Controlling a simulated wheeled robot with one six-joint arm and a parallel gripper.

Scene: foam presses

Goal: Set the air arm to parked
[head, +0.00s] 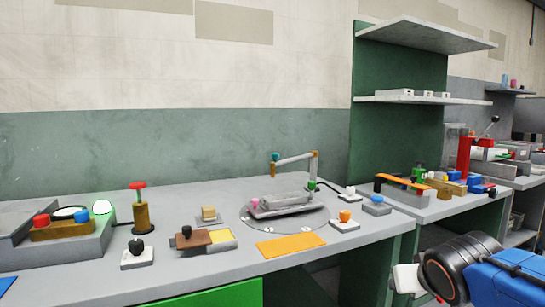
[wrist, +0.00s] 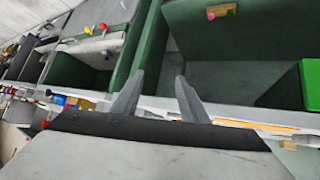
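What looks like the air arm (head: 296,158) is a thin grey jointed arm in the head view. It stands over the back of a round grey plate on the bench, with its bar reaching left to a teal knob (head: 275,157). Its upright post comes down at the right beside a green knob (head: 312,186). No label shows, so I cannot tell which setting it is in. My gripper (wrist: 159,77) shows in the wrist view with its two grey fingers apart and nothing between them. It is away from the arm, and its fingers cannot be made out in the head view.
A grey block (head: 285,201) with a pink knob sits on the round plate. Around it are an orange mat (head: 291,245), an orange-knobbed block (head: 345,222), a brown block (head: 193,239) and a red-topped post (head: 140,212). Another bench with a red press (head: 464,160) stands at the right.

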